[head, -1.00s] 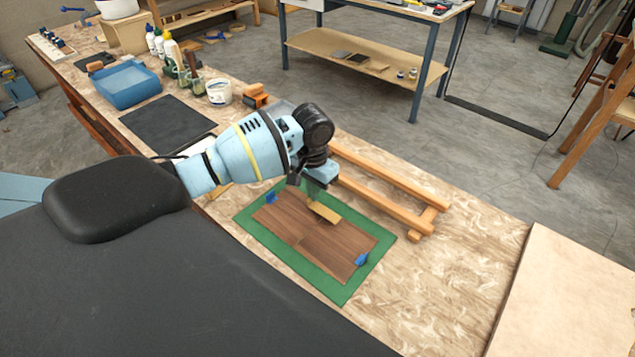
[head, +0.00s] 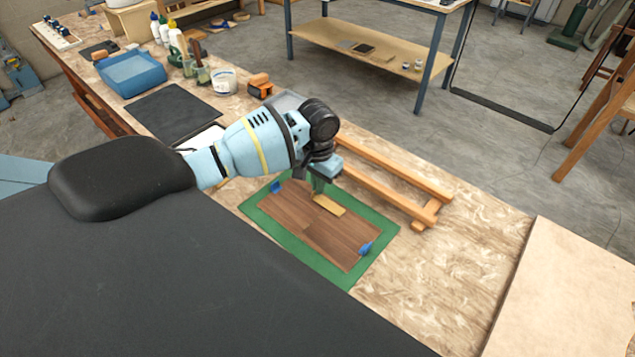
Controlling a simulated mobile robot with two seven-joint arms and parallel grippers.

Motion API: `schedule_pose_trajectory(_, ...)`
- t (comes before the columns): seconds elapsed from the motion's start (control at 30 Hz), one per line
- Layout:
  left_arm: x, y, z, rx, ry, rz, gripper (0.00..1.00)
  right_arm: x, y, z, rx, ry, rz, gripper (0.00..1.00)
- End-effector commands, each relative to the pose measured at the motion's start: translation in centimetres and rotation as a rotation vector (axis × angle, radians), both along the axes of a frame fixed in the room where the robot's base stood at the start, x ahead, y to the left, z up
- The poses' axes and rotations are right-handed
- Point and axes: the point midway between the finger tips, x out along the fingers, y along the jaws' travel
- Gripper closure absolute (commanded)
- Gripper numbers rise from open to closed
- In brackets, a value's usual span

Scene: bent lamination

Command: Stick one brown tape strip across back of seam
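A tan strip (head: 330,206), which looks like the brown tape, is over the dark brown wood sheets (head: 315,230) on the green mat (head: 387,238). It slants along the sheets' long direction; I cannot tell whether it touches them. Blue tape pieces (head: 365,248) sit at the two short ends of the sheets. My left gripper (head: 318,188) points down at the strip's upper-left end, its fingertips at or touching that end. Whether the fingers grip it is too small to tell. My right gripper is not in view.
A wooden frame of orange rails (head: 390,178) lies just beyond the mat. A blue tray (head: 130,75), a black sheet (head: 172,113), a white tub (head: 224,81) and bottles stand at the back left. A pale board (head: 570,290) lies at the right. The bench between it and the mat is clear.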

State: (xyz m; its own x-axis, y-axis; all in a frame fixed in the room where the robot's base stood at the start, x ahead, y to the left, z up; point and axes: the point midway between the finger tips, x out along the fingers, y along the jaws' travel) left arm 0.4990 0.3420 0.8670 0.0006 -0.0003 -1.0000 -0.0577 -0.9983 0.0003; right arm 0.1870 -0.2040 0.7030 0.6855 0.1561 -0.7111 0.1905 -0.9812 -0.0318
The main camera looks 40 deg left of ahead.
Motion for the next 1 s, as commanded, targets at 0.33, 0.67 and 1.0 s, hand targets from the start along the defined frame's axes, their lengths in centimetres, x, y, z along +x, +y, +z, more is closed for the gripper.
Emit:
schedule_pose_trajectory(0.33, 0.00, -0.04, -0.12, -0.001, -0.001, -0.001, 1.00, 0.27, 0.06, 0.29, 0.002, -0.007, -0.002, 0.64)
schedule_pose_trajectory(0.67, -0.01, -0.04, -0.12, -0.001, 0.000, -0.001, 0.74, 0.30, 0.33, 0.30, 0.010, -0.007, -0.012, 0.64)
schedule_pose_trajectory(1.0, 0.00, -0.04, -0.11, -0.001, 0.000, -0.001, 0.52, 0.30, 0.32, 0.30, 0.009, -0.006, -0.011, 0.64)
